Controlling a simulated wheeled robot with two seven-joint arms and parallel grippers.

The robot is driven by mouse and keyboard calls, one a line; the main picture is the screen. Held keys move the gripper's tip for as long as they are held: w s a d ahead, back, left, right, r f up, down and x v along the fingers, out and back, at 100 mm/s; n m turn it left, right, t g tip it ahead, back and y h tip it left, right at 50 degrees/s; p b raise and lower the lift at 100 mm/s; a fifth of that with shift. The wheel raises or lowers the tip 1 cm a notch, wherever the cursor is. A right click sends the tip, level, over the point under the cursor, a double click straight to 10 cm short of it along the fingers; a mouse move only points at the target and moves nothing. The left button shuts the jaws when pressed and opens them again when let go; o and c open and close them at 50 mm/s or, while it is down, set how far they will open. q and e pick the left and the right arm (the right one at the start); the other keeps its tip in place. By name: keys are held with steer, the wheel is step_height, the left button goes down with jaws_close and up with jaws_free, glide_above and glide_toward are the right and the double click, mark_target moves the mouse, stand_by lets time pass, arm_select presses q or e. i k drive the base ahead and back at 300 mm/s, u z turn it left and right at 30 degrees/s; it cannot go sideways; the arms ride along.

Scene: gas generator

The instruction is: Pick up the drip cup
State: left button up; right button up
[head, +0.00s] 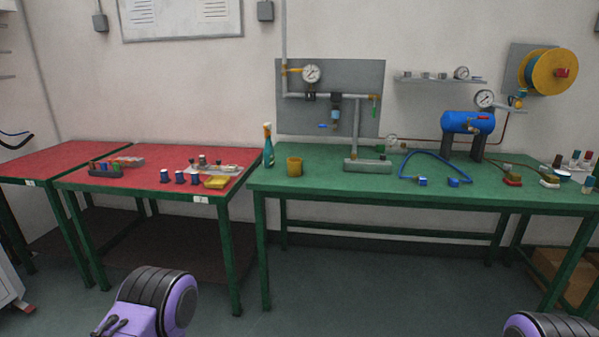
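A small yellow-brown cup (295,167), which looks like the drip cup, stands upright on the green table (340,178) near its left end. It is just right of a teal spray bottle (268,150) and left of the grey base of a pipe stand. Nothing is touching the cup. Neither of my grippers is in view; only purple and black parts of my own arms show at the bottom edge.
A gauge panel (357,98) with pipes stands behind the table. A blue tank (468,122) and blue hose (428,158) are to the right. Red tables (150,172) with small parts stand left. The floor before the green table is clear.

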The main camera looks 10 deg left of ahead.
mark_target(295, 167)
steer(key=z, duration=0.6)
steer(key=i, duration=0.75)
steer(key=z, duration=0.45)
steer(key=i, duration=0.9)
steer(key=u, duration=0.55)
